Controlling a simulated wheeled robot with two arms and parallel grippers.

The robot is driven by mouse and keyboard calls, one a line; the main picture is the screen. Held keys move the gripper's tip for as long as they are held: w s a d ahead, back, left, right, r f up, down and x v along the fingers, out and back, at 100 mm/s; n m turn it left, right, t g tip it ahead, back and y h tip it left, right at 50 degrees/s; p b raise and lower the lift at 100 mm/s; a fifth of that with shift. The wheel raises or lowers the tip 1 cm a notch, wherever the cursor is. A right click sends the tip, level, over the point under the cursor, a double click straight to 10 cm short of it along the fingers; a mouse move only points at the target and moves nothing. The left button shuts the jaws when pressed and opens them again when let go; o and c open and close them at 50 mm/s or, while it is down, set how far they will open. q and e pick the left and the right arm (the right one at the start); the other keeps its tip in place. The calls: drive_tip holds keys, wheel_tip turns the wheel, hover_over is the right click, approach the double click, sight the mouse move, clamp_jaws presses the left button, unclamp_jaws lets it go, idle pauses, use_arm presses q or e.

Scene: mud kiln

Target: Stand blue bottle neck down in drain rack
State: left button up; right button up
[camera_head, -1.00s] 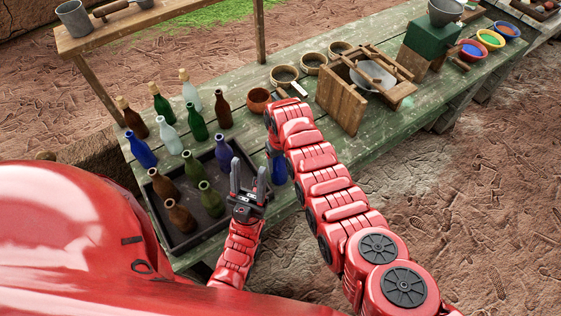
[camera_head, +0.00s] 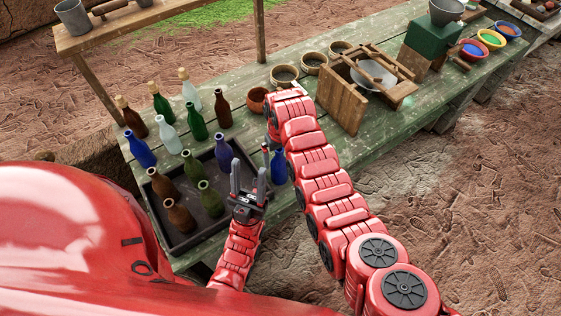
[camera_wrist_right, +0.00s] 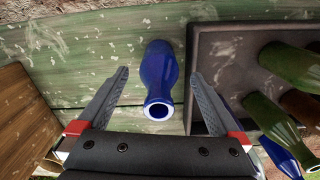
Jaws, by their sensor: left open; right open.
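A blue bottle (camera_head: 279,167) stands on the green table right of a dark tray (camera_head: 181,245), partly hidden by my right arm. In the right wrist view the blue bottle (camera_wrist_right: 158,75) has its open mouth toward the camera. My right gripper (camera_wrist_right: 160,78) is open, its fingers on either side of the bottle with gaps; in the head view the arm mostly hides it. My left gripper (camera_head: 249,168) is open and empty at the tray's near right edge. I cannot tell for certain which thing is the drain rack; a wooden frame (camera_head: 342,101) with a metal bowl stands farther right.
Several brown, green and blue bottles stand in the dark tray. Others stand behind it, including another blue bottle (camera_head: 141,150). A clay pot (camera_head: 258,99) and several round rings (camera_head: 285,76) sit farther back. A wooden shelf (camera_head: 160,18) stands at the back left.

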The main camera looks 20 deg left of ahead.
sight(281, 151)
wheel_tip(281, 151, up, 6)
drive_tip(key=shift+w+f+b, duration=0.1)
drive_tip(key=shift+f+b, duration=0.15)
drive_tip(key=shift+b, duration=0.6)
wheel_tip(281, 151, up, 2)
drive_tip(key=shift+r+p, duration=0.1)
drive_tip(key=shift+p, duration=0.75)
drive_tip(key=shift+r+p, duration=0.55)
drive_tip(key=shift+r, duration=0.15)
drive_tip(key=shift+f, duration=0.1)
